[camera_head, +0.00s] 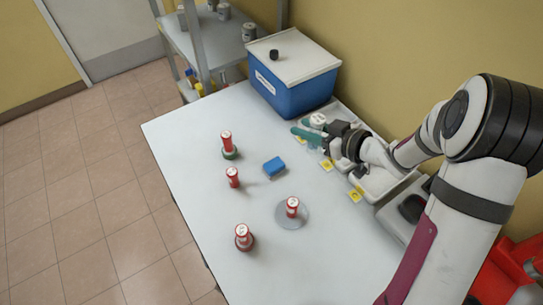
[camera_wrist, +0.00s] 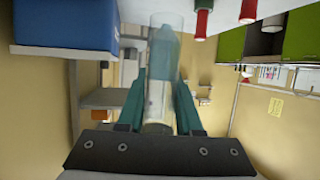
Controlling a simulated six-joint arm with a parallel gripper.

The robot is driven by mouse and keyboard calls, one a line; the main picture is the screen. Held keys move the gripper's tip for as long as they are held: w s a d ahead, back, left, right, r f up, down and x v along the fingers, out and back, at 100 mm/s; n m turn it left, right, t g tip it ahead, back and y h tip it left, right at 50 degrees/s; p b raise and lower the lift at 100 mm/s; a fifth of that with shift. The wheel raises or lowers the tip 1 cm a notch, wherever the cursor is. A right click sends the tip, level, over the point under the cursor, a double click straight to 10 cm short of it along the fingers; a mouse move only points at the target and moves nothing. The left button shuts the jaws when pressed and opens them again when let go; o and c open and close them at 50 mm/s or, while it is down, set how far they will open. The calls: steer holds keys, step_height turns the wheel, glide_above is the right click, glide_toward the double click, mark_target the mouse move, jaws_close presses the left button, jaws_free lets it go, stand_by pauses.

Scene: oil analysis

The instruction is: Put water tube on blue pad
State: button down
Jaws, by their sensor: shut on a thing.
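My gripper (camera_head: 310,138) has teal fingers and is over the right part of the table, by the blue box and the yellow labels. It is shut on a clear tube (camera_wrist: 163,60), which stands between the two fingers in the wrist view. Bluish contents show through the tube's wall. In the head view, a round white top (camera_head: 318,120) shows at the gripper and may be the tube's cap. The blue pad (camera_head: 274,167), a small thick rectangle, lies on the table to the left of and nearer than my gripper. Nothing is on it.
A lidded blue box (camera_head: 290,92) stands behind. White trays (camera_head: 380,182) line the wall.

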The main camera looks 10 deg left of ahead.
steer(key=shift+w+a+f, duration=0.15)
steer(key=shift+a+f, duration=1.45)
steer(key=shift+f, duration=0.05)
steer(key=shift+w+a+f, duration=0.2)
steer(key=shift+a+f, duration=1.4)
steer(key=shift+a, duration=0.05)
steer(key=shift+w+a+f, duration=0.15)
steer(key=shift+a+f, duration=1.45)
steer(key=shift+f, duration=0.05)
steer(key=shift+f, duration=0.1)
steer(key=c, duration=0.6)
jaws_free()
